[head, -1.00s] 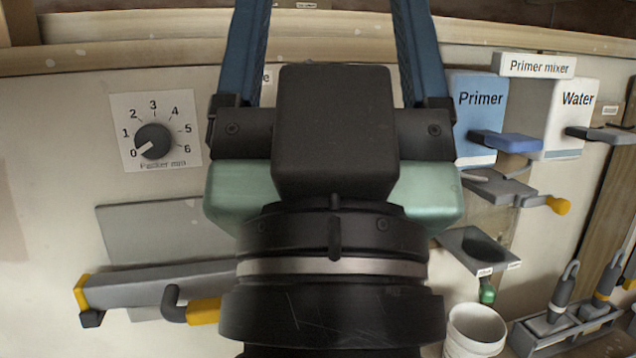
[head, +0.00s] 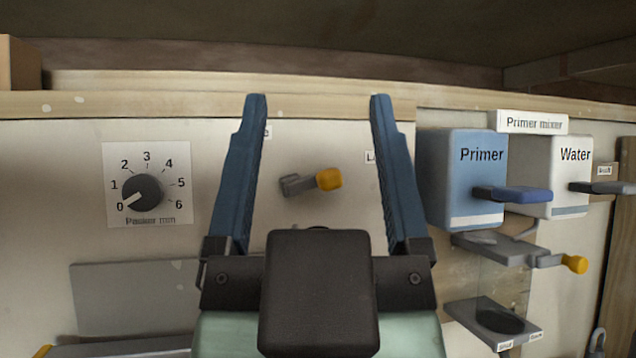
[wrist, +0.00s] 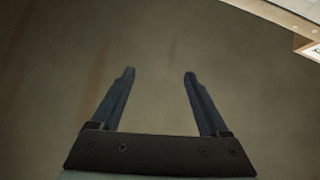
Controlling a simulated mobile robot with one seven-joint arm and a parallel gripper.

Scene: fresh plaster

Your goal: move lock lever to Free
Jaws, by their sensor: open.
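The lock lever (head: 300,185) is a short grey lever with a yellow knob (head: 329,179) on the pale panel. Its knob points to the right. One label at its upper left and one at its right are partly covered by my fingers and cannot be read in full. My gripper (head: 318,102) is open and empty. In the head view its two blue fingers frame the lever, one on each side, but I cannot tell how far they are from the panel. In the wrist view the gripper (wrist: 160,74) shows only a dim, blurred surface between its fingers.
A numbered dial (head: 143,192) is on the left, its pointer near 0. A grey plate (head: 135,298) is below it. The blue Primer container (head: 460,195), the white Water container (head: 570,180) and a yellow-knobbed handle (head: 573,264) stand at the right.

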